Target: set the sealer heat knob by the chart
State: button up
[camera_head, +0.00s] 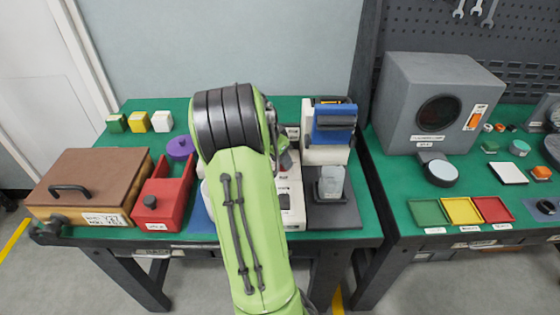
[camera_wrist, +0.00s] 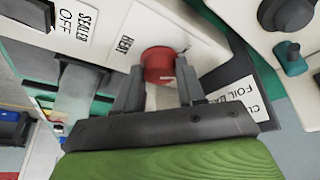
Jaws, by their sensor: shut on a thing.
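The red heat knob (camera_wrist: 158,62) sits on the white sealer (camera_wrist: 184,27) beside a HEAT label (camera_wrist: 125,45). My gripper (camera_wrist: 160,75) is shut on this knob, one finger on each side. The knob's pointer and setting cannot be made out. A label reading SEALER OFF (camera_wrist: 74,22) lies to the left in the wrist view. A white card (camera_wrist: 237,98) with partly hidden words, including FOIL, lies at the right; I cannot tell whether it is the chart. In the head view the pale sealer body (camera_head: 291,203) shows beside my green arm, which hides the gripper and knob.
A brown-lidded box (camera_head: 95,175), a red tray (camera_head: 165,200) and a purple round piece (camera_head: 180,147) stand left. A blue-and-white device (camera_head: 333,125) stands close right of my arm. A grey cabinet (camera_head: 405,105) is farther right.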

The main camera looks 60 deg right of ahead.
jog(key=n, duration=0.1)
jog(key=n+t+b, duration=0.1)
jog(key=n, duration=0.1)
jog(key=n+t, duration=0.1)
jog(key=n, duration=0.1)
jog(key=shift+s, duration=0.25)
jog(key=shift+n, duration=0.4)
jog(key=o, duration=1.1)
jog(key=shift+c, duration=0.2)
jog(key=shift+r, duration=0.1)
jog(key=p+v, duration=0.5)
jog(key=v, duration=1)
jog(key=shift+s+a, duration=0.15)
jog(key=shift+a, duration=0.2)
jog(key=shift+r, duration=0.15)
